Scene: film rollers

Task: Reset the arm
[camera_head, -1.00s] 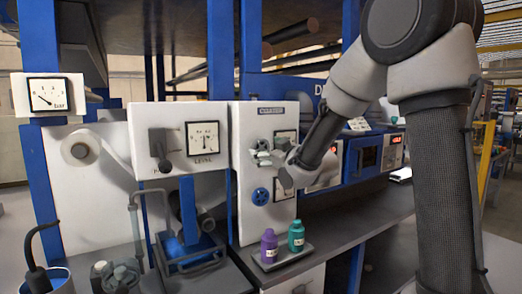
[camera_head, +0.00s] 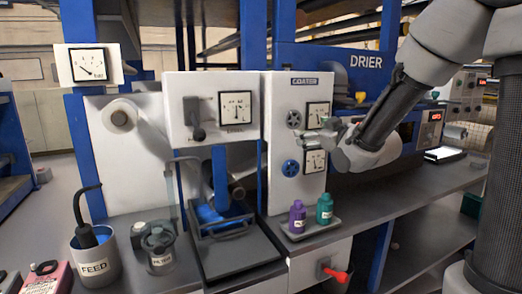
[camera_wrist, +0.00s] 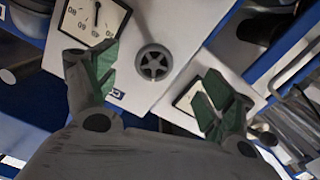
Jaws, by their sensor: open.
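My gripper (camera_head: 330,138) is in front of the right edge of the white COATER panel (camera_head: 288,92) in the head view. In the wrist view, its two green-padded fingers (camera_wrist: 160,88) are spread wide with nothing between them. A grey handwheel (camera_wrist: 153,62) shows beyond the gap, apart from the fingers. The same grey handwheel (camera_head: 293,119) is left of the gripper in the head view. A blue handwheel (camera_head: 290,168) sits below it. The gripper partly covers the area between two dials (camera_head: 318,113) on the panel.
A purple bottle (camera_head: 297,216) and a teal bottle (camera_head: 325,209) stand on a small tray (camera_head: 309,229) below the panel. The DRIER unit (camera_head: 366,63) is behind my arm. A FEED bucket (camera_head: 93,263) stands at lower left. A red-handled valve (camera_head: 336,274) protrudes below.

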